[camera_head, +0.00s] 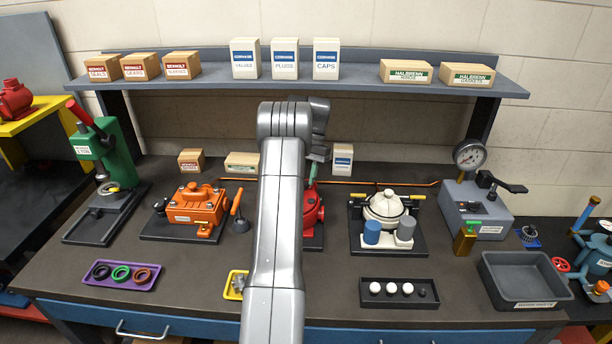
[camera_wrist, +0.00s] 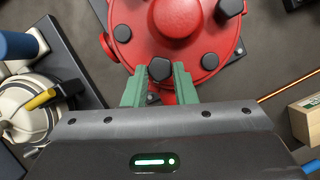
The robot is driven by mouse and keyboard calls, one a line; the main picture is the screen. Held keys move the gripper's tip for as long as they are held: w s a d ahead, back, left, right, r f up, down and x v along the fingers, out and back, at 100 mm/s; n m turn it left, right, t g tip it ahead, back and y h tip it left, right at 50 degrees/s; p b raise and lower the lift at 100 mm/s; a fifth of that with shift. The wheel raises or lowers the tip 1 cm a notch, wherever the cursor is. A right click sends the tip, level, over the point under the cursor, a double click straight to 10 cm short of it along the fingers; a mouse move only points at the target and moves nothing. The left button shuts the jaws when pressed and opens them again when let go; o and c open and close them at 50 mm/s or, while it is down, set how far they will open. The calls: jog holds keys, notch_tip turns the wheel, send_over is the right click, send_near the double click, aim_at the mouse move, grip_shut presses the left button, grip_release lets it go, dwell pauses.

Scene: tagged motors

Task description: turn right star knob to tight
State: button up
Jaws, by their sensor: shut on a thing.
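The red motor housing (camera_wrist: 135,15) fills the top of the wrist view, with several dark knobs or bolt heads around its face. In the head view the red motor (camera_head: 313,212) is mostly hidden behind my arm. My gripper (camera_wrist: 159,74) has its two green fingers on either side of a dark faceted knob (camera_wrist: 160,67) at the near edge of the housing, and is shut on it. Another dark knob (camera_wrist: 230,8) stands higher up at the right. Whether the gripped knob is loose or tight cannot be told.
A white pot-shaped unit (camera_head: 384,206) stands right of the red motor, and an orange motor (camera_head: 196,204) stands left. A copper pipe (camera_head: 364,182) runs behind. A tray of white balls (camera_head: 400,303) and a grey bin (camera_head: 524,301) lie toward the front right.

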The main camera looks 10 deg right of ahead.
jog(key=m, duration=0.2)
jog(key=m+t+y, duration=0.1)
jog(key=m, duration=0.1)
jog(key=m+t, duration=0.1)
jog(key=m, duration=0.1)
jog(key=shift+s+d+r, duration=0.2)
jog(key=shift+r, duration=0.05)
jog(key=m+t, duration=0.1)
jog(key=m, duration=0.1)
jog(key=m+t, duration=0.1)
jog(key=m, duration=0.1)
jog(key=m+t, duration=0.1)
jog(key=m, duration=0.2)
jog(key=shift+s+y, duration=0.25)
jog(key=shift+y, duration=0.05)
jog(key=o, duration=1)
jog(key=shift+a, duration=0.1)
jog(key=shift+f, duration=0.15)
jog(key=shift+s, duration=0.1)
jog(key=b+v, duration=0.2)
jog(key=v, duration=1.2)
